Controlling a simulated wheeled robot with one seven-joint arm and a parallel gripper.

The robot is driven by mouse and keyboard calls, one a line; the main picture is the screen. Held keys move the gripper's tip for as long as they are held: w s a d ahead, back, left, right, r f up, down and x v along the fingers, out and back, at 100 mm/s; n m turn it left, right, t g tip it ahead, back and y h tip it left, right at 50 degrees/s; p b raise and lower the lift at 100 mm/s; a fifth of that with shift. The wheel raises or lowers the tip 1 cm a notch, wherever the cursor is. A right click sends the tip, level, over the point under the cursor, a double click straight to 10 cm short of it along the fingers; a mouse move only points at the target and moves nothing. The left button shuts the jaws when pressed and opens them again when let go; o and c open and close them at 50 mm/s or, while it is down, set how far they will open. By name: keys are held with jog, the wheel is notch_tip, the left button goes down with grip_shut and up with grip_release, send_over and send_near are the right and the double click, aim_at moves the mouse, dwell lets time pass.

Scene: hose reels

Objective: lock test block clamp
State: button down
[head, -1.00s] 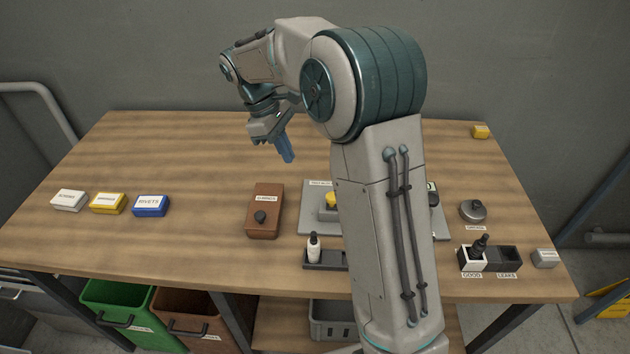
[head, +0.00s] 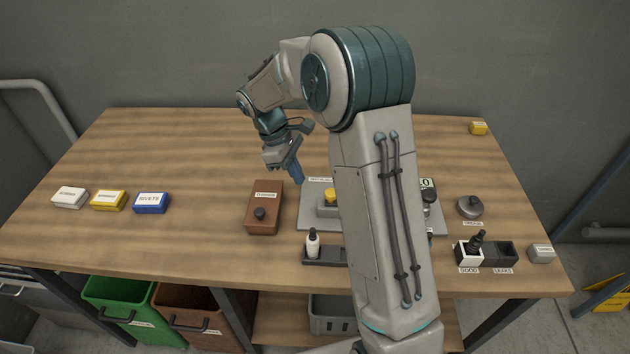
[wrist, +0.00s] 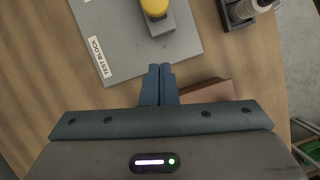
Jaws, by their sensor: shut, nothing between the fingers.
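The test block (head: 310,222) is a grey plate on the table, partly hidden behind my arm in the head view. Its label and a yellow knob (wrist: 154,8) on a grey body show in the wrist view; the yellow part also shows in the head view (head: 331,195). I cannot tell the clamp's state. My gripper (head: 297,177) is shut and empty, its blue fingers pointing down above the table near the plate's back left corner. In the wrist view the fingertips (wrist: 159,70) are together, just off the plate's labelled edge.
A brown box (head: 263,212) with a dark knob stands left of the plate. A dark tray (head: 322,257) with a white bottle (head: 313,243) lies in front. A round grey lidded thing (head: 470,207) and a black-and-white holder (head: 497,254) are at right. The table's back left is clear.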

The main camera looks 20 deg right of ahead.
jog(key=shift+x, duration=1)
jog(key=shift+s+d+p, duration=0.35)
jog(key=shift+s+d, duration=0.2)
jog(key=shift+d, duration=0.3)
jog(key=shift+s+d+p, duration=0.35)
jog(key=shift+s+d, duration=0.2)
jog(key=shift+d, duration=0.3)
